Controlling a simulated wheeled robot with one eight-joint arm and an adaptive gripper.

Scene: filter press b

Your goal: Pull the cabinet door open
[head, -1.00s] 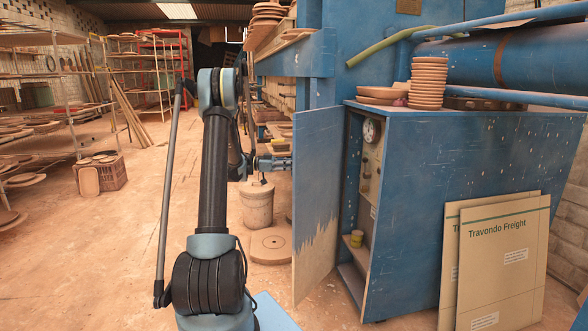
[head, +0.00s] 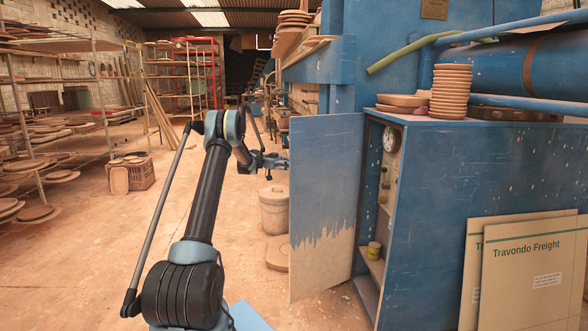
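The blue cabinet (head: 480,180) stands at the right with its door (head: 326,190) swung wide open to the left. The door is blue above and bare, worn pale below.
Cardboard panels (head: 535,275) lean on the cabinet's front. Stacked clay dishes (head: 450,92) stand on its top. A lidded bucket (head: 274,210) stands behind the door's left edge. Racks of plates (head: 50,130) line the left, and the floor between (head: 90,240) is clear.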

